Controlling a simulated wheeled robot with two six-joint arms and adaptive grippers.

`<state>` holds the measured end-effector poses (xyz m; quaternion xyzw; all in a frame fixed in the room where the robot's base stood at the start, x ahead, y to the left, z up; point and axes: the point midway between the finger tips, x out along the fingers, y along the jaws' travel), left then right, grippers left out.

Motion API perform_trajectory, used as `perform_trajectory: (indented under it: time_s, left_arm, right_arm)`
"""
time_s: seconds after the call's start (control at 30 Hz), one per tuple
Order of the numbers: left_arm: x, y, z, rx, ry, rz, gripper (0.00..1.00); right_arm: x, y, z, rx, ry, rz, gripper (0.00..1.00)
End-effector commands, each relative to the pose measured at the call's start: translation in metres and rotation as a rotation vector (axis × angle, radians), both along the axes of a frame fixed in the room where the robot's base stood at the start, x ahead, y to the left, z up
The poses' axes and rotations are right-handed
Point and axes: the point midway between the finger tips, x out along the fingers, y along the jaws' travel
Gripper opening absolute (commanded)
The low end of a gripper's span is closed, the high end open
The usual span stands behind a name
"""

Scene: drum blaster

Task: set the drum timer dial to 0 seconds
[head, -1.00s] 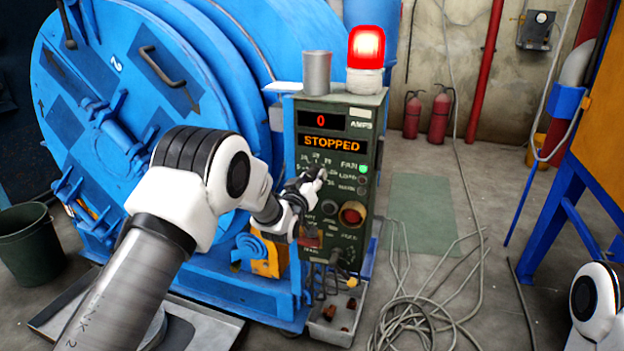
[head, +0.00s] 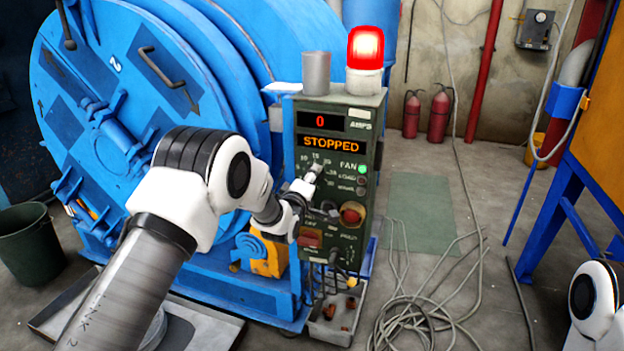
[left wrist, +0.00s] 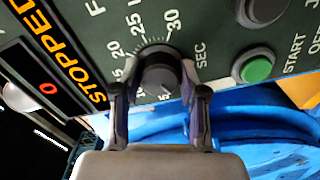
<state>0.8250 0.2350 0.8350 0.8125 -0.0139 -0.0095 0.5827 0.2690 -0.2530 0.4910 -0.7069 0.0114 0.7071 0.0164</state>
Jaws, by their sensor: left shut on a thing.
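The dark round timer dial (left wrist: 158,74) sits on the green control panel, with 20, 25, 30 and SEC printed around it in the left wrist view. My left gripper (left wrist: 160,92) has its two fingers on opposite sides of the dial and is shut on it. In the head view the left gripper (head: 313,172) is at the panel's dial, which it mostly hides. The dial's pointer setting is not clear to me. My right gripper is out of view; only part of my right arm shows at the lower right.
The control box (head: 340,150) reads 0 and STOPPED, with a lit red lamp (head: 365,48) and a metal cup (head: 316,72) on top. A red button (head: 352,214) and a green start button (left wrist: 257,70) are near the dial. The blue drum (head: 120,60) stands behind my left arm.

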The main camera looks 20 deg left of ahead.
Motion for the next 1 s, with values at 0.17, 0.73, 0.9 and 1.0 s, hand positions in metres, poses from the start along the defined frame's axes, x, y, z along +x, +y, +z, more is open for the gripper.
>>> perform_trajectory:
  time_s: [0.17,0.73,0.9,1.0]
  left_arm:
    - [-0.0012,-0.0012,-0.0048,-0.084,0.013,-0.002,0.08]
    - [-0.0013,-0.0013,-0.0051,-0.145,0.016,-0.002,0.08]
    - [-0.0013,-0.0012,-0.0048,-0.145,0.015,-0.002,0.67]
    - [-0.0009,-0.0009,-0.0033,-0.145,0.012,-0.001,0.67]
  right_arm:
    - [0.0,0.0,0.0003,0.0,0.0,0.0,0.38]
    - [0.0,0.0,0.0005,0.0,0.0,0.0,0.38]
    - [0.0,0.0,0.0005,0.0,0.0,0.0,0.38]
    - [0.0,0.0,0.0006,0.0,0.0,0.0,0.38]
